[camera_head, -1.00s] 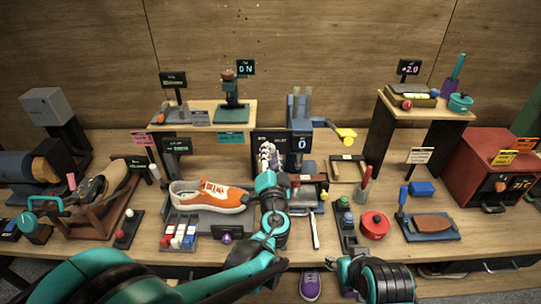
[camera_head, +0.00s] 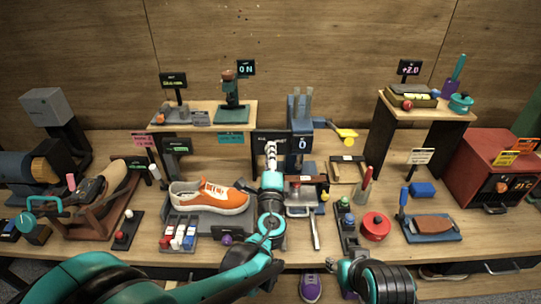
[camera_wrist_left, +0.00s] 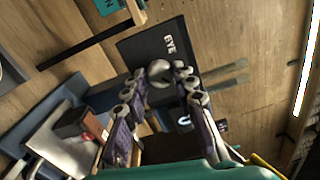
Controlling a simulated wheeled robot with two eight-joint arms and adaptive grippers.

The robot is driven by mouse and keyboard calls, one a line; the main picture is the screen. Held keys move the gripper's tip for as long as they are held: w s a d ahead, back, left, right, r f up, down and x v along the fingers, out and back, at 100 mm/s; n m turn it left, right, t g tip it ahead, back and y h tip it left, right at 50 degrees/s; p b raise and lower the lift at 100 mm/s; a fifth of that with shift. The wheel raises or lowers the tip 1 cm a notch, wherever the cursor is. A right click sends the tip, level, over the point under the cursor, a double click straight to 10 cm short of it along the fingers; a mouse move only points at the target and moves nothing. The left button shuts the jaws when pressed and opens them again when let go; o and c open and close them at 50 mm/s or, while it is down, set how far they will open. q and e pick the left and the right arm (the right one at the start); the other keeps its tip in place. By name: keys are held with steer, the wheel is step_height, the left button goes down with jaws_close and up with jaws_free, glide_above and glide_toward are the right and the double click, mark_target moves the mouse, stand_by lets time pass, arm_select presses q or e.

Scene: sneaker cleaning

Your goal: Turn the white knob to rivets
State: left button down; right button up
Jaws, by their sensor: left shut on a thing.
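The white knob (camera_wrist_left: 160,73) is a round, pale grey-white cap on a dark upright panel. The panel (camera_wrist_left: 150,48) carries white lettering, only partly readable as "EYE" in the left wrist view. In the head view the panel (camera_head: 258,141) stands at the middle of the bench, and the gripper covers the knob. My left gripper (camera_head: 271,148) reaches up to the panel. In the left wrist view its two jointed fingers (camera_wrist_left: 159,77) are on either side of the knob, shut on it. The knob's pointer and the rivets mark cannot be made out.
A blue press (camera_head: 299,122) with a "0" display (camera_head: 302,143) stands right of the panel. An orange sneaker (camera_head: 209,194) lies left of my arm. A metal-handled tool (camera_head: 316,233) and a red round pot (camera_head: 374,226) are to the right.

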arm_select(q)
steer(key=shift+m, duration=0.6)
steer(key=c, duration=1.2)
jaws_free()
steer(key=s, duration=1.2)
steer(key=shift+f, duration=0.3)
steer(key=shift+a, duration=0.1)
